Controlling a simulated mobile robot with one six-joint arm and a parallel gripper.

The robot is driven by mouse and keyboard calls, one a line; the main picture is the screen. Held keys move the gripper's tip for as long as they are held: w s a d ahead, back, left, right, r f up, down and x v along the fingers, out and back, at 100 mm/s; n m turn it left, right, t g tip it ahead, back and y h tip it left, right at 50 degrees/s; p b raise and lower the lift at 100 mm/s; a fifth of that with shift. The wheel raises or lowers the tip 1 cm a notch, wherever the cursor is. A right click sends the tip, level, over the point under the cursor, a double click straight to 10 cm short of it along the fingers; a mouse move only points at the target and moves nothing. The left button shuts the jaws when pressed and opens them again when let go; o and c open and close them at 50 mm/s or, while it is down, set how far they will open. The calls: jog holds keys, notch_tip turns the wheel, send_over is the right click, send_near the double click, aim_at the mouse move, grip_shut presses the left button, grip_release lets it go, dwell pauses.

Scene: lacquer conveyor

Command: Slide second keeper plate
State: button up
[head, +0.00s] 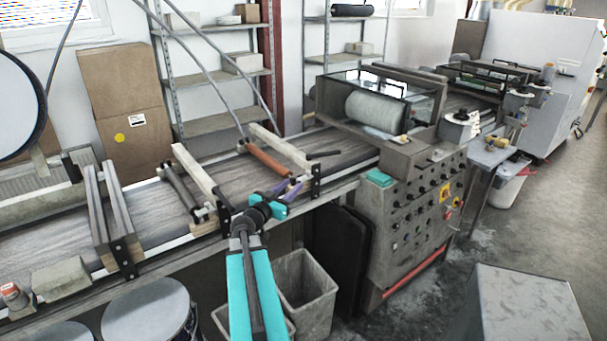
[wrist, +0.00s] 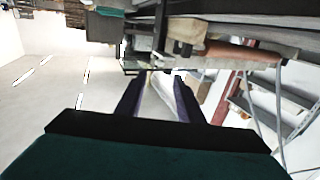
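My gripper (head: 291,188) reaches over the near rail of the conveyor, beside the front end of an orange-brown roller (head: 265,158). Its two purple fingers stand apart with nothing visible between them; the wrist view shows the gap too (wrist: 160,80). The roller also shows in the wrist view (wrist: 238,52), beyond the fingertips. A dark upright bracket (head: 316,184) stands on the rail right of my gripper, and another bracket (head: 225,215) stands to the left. I cannot make out for certain which small part is the second keeper plate.
Cream crossbars (head: 195,170) and a dark roller (head: 180,186) span the conveyor belt (head: 150,212) on the left. A control cabinet (head: 400,225) stands at the right. Grey bins (head: 307,285) sit below the rail.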

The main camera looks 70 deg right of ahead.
aim_at(304, 180)
jog(key=shift+s+d+p, duration=0.25)
jog(key=shift+d+p, duration=0.4)
jog(key=shift+d, duration=0.85)
jog(key=shift+s+d+p, duration=0.3)
jog(key=shift+d+p, duration=0.3)
jog(key=shift+d, duration=0.95)
jog(key=shift+s+d+p, duration=0.25)
jog(key=shift+d+p, duration=0.4)
jog(key=shift+d, duration=0.85)
grip_shut()
